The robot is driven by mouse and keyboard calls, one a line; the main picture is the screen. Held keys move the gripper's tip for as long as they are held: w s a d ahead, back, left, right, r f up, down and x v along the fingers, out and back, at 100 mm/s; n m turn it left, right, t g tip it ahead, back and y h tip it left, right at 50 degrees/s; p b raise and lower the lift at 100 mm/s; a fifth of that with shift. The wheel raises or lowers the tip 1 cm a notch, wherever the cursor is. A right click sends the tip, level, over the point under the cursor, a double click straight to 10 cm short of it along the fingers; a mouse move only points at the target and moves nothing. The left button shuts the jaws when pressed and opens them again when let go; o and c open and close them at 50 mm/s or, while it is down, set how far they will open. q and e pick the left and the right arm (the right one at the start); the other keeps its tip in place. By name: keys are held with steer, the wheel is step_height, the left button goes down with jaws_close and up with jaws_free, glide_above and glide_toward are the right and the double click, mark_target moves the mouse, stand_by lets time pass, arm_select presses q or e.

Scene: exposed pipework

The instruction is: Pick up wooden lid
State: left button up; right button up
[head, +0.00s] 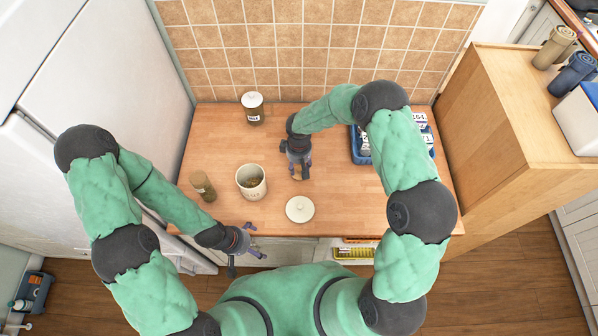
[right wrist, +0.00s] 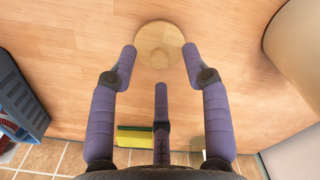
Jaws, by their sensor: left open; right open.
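The wooden lid (right wrist: 160,44) is a flat round pale-wood disc on the counter in the right wrist view. In the head view a small part of the lid (head: 297,173) shows beneath my right gripper, which hides most of it. My right gripper (head: 300,170) points down over the lid with its fingers spread. In the right wrist view its fingertips (right wrist: 160,55) are on either side of the lid, and nothing is held. My left gripper (head: 251,242) is open and empty near the counter's front edge.
A cream canister (head: 251,195) stands open left of my right gripper. A round cream lid (head: 300,209) lies in front. A brown jar (head: 203,186), a white-topped jar (head: 253,108) and a blue crate (head: 357,145) surround the area. A yellow-green sponge (right wrist: 133,137) lies nearby.

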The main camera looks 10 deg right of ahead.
mark_target(299, 169)
steer(key=shift+w+f, duration=0.1)
steer(key=shift+f, duration=1.4)
jaws_close()
steer(key=shift+r, duration=0.1)
